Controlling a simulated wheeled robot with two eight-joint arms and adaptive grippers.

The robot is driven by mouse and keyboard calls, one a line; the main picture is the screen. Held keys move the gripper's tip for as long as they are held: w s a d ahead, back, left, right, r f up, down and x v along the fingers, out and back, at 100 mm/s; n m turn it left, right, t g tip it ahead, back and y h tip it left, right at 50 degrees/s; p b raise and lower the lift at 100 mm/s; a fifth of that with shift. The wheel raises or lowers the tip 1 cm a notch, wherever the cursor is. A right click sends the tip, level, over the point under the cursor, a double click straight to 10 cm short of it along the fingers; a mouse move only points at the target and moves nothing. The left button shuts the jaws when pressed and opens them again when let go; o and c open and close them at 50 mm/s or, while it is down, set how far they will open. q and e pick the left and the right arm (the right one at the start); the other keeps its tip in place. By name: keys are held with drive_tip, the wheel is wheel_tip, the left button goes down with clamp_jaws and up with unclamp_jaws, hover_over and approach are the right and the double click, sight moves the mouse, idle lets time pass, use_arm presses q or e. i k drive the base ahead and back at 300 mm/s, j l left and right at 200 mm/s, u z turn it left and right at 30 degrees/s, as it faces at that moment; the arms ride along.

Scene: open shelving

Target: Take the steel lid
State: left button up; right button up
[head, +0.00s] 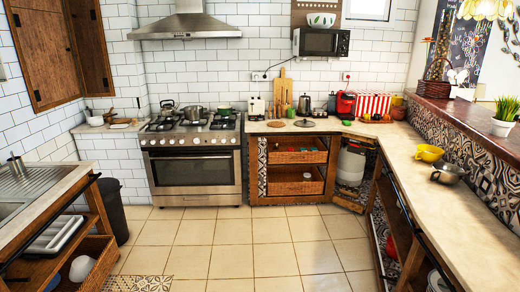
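A small round flat grey piece (304,123), which looks like a lid, lies on the back counter to the right of the stove. A brown disc (276,124) lies to its left. A shiny rounded steel piece (448,172) sits on the right counter beside a yellow bowl (430,153); I cannot tell whether it is a lid or a pan. A steel pot (194,113) stands on the stove. Neither of my grippers is in view.
The tiled floor (240,245) in the middle is clear. A stove with oven (192,170) and open shelving with baskets (296,188) stand at the back. The long right counter (455,215) is mostly bare in front. A sink unit (45,185) and dark bin (112,205) are at left.

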sight(304, 124)
drive_tip(key=i+z, duration=0.1)
drive_tip(key=i, duration=0.5)
drive_tip(key=i+z, duration=0.1)
drive_tip(key=i, duration=0.5)
drive_tip(key=i+j+z, duration=0.1)
drive_tip(key=i, duration=0.5)
drive_tip(key=i+j+z, duration=0.1)
drive_tip(key=i, duration=0.5)
drive_tip(key=i+l+z, duration=0.2)
drive_tip(key=i, duration=1.05)
drive_tip(key=i+j+z, duration=0.15)
drive_tip(key=i, duration=1.1)
